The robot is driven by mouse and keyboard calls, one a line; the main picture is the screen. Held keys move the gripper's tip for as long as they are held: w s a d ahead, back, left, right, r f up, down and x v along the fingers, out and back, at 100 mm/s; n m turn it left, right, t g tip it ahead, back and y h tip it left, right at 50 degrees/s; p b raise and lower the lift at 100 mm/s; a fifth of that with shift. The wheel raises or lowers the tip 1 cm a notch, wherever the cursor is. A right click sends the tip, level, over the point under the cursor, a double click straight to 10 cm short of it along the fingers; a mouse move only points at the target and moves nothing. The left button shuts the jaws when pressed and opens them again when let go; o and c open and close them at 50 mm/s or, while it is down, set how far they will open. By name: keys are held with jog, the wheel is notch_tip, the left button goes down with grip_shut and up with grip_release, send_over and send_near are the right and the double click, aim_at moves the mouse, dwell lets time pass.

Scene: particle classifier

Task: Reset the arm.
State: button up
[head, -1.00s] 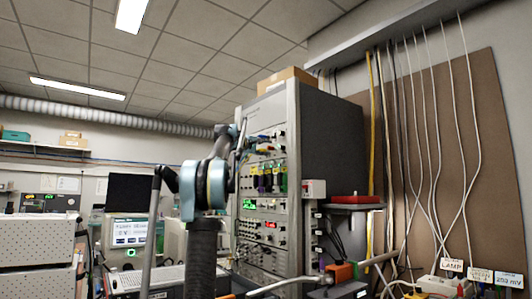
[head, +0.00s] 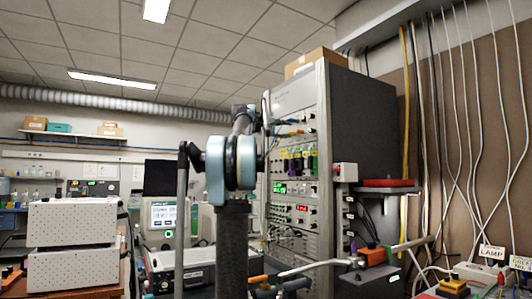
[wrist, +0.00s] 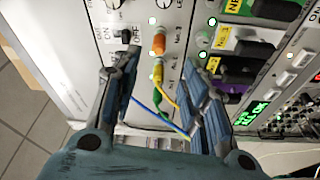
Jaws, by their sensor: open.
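My arm stands in the middle of the head view, its blue-grey joint (head: 231,165) above a dark ribbed column. Its upper end bends toward the front of a tall instrument rack (head: 316,100). My gripper (wrist: 158,62) shows in the wrist view with its two blue-grey fingers spread apart. Nothing is held between them. Beyond the fingers are an orange plug (wrist: 158,42), a yellow plug (wrist: 157,75) and thin yellow, green and blue wires on the rack's white panel. In the head view, the fingertips are too small to make out clearly.
White perforated boxes (head: 72,222) are stacked at the left. A red box (head: 390,183) sits on a shelf beside the rack. An orange-ended metal pipe assembly (head: 376,256) is at the lower right. Cables hang on the right wall.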

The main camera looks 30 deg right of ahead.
jog(key=s+a+f+g+y, duration=0.1)
jog(key=s+a+f+y, duration=0.4)
jog(key=s+a+f, duration=0.7)
jog(key=s+a+f+m+g+y, duration=0.1)
jog(key=s+a+f+y, duration=0.5)
jog(key=f, duration=3.3)
jog(key=s+a+f+g+y, duration=0.2)
jog(key=s+a+f+y, duration=0.4)
jog(key=s+a+f, duration=1.3)
jog(key=a+f, duration=0.6)
jog(key=shift+s+a+f+m, duration=0.2)
jog(key=shift+s+m, duration=0.1)
jog(key=shift+s, duration=0.1)
jog(key=shift+w+f, duration=0.2)
jog(key=shift+w, duration=0.3)
